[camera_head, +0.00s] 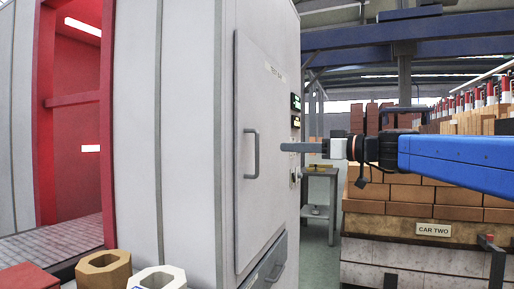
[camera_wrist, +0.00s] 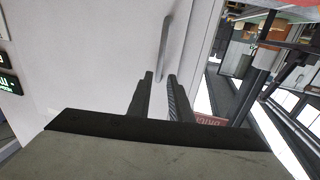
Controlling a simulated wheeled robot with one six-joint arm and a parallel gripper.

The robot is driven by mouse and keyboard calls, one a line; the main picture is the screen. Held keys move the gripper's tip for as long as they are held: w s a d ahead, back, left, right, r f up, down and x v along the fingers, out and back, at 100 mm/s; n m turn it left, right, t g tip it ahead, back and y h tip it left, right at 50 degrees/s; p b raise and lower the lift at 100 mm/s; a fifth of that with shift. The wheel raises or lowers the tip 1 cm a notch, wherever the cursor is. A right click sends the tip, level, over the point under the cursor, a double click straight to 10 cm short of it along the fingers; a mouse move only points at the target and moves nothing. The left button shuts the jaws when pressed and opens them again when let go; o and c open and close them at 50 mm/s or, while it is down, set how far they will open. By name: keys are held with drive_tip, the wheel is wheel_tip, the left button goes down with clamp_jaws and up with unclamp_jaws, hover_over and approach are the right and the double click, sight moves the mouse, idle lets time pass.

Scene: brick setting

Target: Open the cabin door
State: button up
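The cabin door (camera_head: 262,110) is a pale grey panel in the side of the cabin, and it looks closed. Its grey vertical bar handle (camera_head: 251,153) is near the middle of the door. My gripper (camera_head: 283,147) reaches in from the right at about handle height. In the wrist view my gripper (camera_wrist: 160,77) has its two dark fingers apart with nothing gripped between them. The handle (camera_wrist: 164,45) shows just beyond the fingertips, its lower end in line with the gap. I cannot tell whether anything touches.
Brick stacks (camera_head: 410,192) and a sign reading CAR TWO (camera_head: 433,230) are at the right. A red-framed opening (camera_head: 75,110) is at the left. Two hollow blocks (camera_head: 103,270) stand at the front. A grey table (camera_head: 320,185) stands beyond the cabin.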

hover_over(257, 172)
drive_tip(key=shift+w, duration=0.4)
clamp_jaws()
